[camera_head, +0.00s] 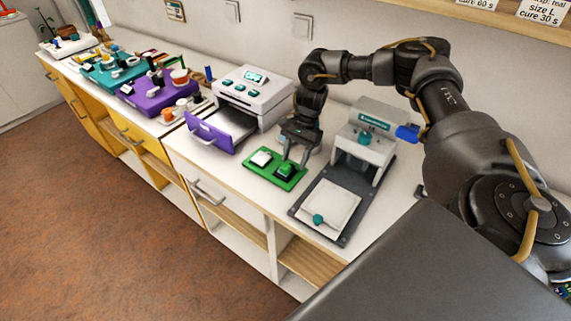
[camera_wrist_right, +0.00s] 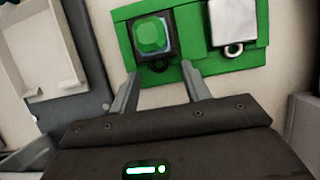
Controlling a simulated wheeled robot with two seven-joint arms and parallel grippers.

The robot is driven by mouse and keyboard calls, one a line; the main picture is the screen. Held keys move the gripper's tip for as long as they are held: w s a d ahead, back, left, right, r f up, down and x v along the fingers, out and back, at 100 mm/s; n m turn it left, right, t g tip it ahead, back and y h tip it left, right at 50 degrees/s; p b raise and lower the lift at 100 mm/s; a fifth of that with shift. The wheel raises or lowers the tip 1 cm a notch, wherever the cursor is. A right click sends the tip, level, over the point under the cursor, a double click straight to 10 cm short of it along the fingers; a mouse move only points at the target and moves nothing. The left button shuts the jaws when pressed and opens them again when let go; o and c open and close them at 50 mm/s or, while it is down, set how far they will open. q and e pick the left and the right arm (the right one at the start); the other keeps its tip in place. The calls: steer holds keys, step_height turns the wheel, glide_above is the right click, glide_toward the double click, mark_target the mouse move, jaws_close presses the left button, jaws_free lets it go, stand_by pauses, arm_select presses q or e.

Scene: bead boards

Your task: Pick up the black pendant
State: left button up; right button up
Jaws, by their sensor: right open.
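The black pendant (camera_wrist_right: 152,37), a dark square setting with a faceted green stone, lies on the green tray (camera_wrist_right: 197,52). It also shows in the head view (camera_head: 285,170), on the tray's right part. A white or silver square pendant (camera_wrist_right: 233,22) with a ring lies beside it; it also shows in the head view (camera_head: 262,158). My right gripper (camera_head: 295,160) is open and empty, close over the black pendant. In the right wrist view its fingertips (camera_wrist_right: 160,74) are spread at the pendant's ring end. I cannot tell whether they touch it. My left gripper is out of view.
Right of the tray stands a white press machine (camera_head: 372,135) on a dark base with a white plate. On the left is a white device (camera_head: 254,92) with an open purple drawer (camera_head: 207,135). Purple (camera_head: 150,103) and teal (camera_head: 100,80) boards with small items lie farther left.

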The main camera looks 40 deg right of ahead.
steer(key=shift+f, duration=0.1)
stand_by(0.3)
jaws_close()
steer(key=shift+r, duration=0.25)
